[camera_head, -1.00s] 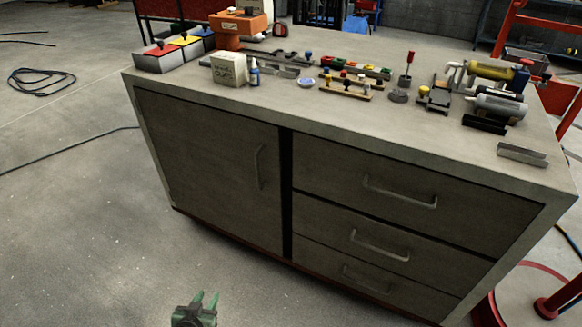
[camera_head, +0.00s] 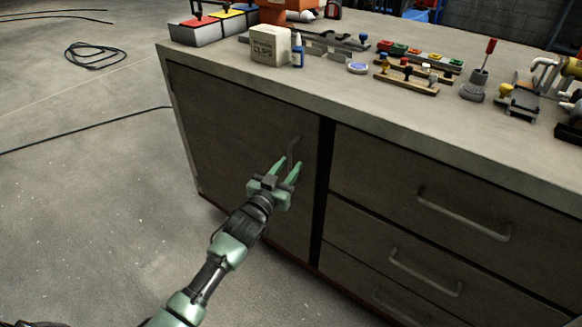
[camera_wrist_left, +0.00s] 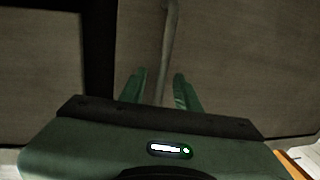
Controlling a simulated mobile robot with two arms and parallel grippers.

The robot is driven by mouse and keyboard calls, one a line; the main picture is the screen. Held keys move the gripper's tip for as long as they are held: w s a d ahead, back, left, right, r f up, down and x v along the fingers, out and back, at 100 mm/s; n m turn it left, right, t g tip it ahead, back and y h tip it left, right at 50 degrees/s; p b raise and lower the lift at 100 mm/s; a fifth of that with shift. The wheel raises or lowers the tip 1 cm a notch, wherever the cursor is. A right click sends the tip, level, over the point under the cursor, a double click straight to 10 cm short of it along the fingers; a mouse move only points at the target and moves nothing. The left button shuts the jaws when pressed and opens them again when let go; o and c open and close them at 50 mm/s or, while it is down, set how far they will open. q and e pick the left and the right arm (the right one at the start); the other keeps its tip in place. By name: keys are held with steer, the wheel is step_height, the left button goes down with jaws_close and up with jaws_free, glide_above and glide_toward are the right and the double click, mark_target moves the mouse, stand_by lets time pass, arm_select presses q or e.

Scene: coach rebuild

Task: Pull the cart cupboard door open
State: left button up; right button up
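The cart cupboard door (camera_head: 225,130) is the grey panel on the left of the cart front. It looks shut. Its upright bar handle (camera_head: 293,150) is near the door's right edge. My left gripper (camera_head: 286,170) is in front of the door at the handle's height, with its green fingers open. In the left wrist view the handle (camera_wrist_left: 168,50) runs down between the two spread fingers (camera_wrist_left: 160,90). Gaps show on both sides, and I cannot tell whether it is fully between the tips in depth. My right gripper is not in view.
Three drawers with bar handles (camera_head: 463,215) are right of the door. The cart top (camera_head: 230,57) holds a clips box (camera_head: 270,46), a small bottle (camera_head: 297,50), boxes with coloured lids and several tools. Floor (camera_head: 90,210) left of the cart is clear apart from a cable.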

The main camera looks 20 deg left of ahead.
arm_select(q)
steer(key=shift+w, duration=0.55)
jaws_close()
stand_by(1.0)
